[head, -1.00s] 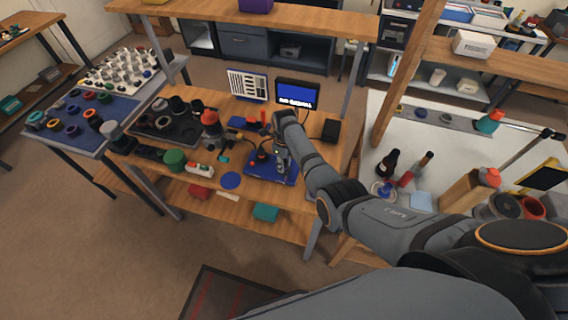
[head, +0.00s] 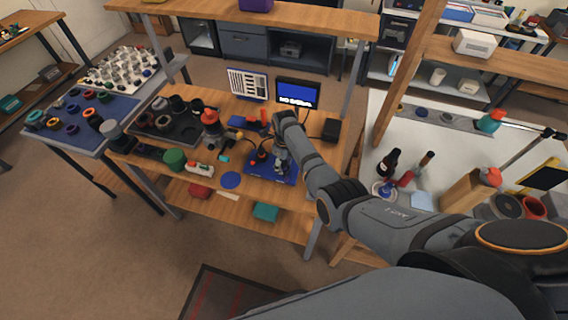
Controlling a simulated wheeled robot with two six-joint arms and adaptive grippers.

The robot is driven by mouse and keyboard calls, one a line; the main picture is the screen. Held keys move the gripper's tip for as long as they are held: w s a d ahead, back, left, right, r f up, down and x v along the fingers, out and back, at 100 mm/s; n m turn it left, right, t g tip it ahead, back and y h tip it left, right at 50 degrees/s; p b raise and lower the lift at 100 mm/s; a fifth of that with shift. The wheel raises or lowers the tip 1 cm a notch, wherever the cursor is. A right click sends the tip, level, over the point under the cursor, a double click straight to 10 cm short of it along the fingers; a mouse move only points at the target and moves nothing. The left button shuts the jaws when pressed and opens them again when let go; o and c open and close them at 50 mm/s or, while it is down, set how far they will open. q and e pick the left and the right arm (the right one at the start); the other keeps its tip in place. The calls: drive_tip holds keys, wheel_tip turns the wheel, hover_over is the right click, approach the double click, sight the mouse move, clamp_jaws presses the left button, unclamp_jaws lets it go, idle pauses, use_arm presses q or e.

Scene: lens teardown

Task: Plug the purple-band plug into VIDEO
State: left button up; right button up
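My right arm reaches in from the right to the wooden workbench. My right gripper (head: 282,163) points down over a blue mat (head: 268,178) with a small dark device on it. I cannot make out the gripper's fingers, a purple-band plug, or a VIDEO socket at this size; the gripper may hide them. A monitor (head: 297,92) with a blue screen and white text stands at the back of the bench. My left gripper does not show.
A black box (head: 331,130) stands to the right of the gripper. A white chart (head: 247,84) stands beside the monitor.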

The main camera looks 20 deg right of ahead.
idle(0.4)
drive_tip(key=shift+r, duration=0.25)
wheel_tip(320, 180, up, 12)
drive_tip(key=shift+f, duration=0.15)
drive_tip(key=shift+d+f, duration=0.1)
drive_tip(key=shift+d, duration=0.05)
idle(0.4)
